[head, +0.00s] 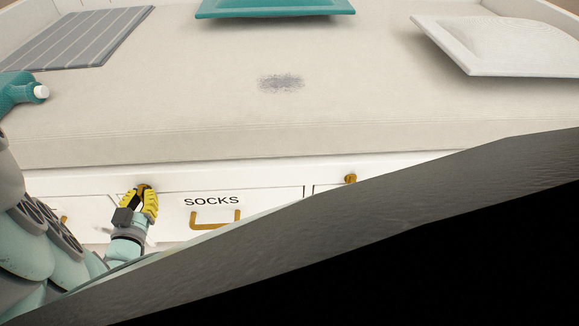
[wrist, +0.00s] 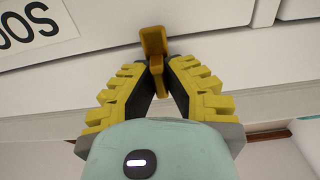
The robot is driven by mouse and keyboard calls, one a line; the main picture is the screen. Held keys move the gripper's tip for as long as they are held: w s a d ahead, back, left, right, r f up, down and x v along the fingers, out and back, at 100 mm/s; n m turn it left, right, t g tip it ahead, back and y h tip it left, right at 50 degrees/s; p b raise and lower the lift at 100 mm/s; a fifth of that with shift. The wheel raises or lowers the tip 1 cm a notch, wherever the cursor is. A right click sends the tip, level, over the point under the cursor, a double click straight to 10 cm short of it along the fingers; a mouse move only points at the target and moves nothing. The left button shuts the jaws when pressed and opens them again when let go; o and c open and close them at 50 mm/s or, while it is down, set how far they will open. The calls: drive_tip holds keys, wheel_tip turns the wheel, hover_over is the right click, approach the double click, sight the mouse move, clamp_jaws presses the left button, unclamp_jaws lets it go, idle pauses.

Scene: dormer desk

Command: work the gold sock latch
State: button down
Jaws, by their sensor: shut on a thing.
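The gold sock latch (wrist: 154,42) shows in the wrist view as a flat gold tab on the white drawer front. In the head view only a small part of it (head: 143,186) shows above my fingertips, at the upper left of the drawer marked SOCKS (head: 255,203). My gripper (head: 145,200) has yellow ridged fingers. In the wrist view its fingertips (wrist: 157,68) close on the latch from both sides. The fingers cover part of the latch, and its exact turn is hard to tell.
The sock drawer has a gold handle (head: 215,222). Another gold latch (head: 350,178) sits to the right.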

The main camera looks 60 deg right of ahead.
drive_tip(key=shift+f, duration=0.15)
drive_tip(key=c, duration=1)
unclamp_jaws()
drive_tip(key=shift+d, duration=0.1)
drive_tip(key=v, duration=1.2)
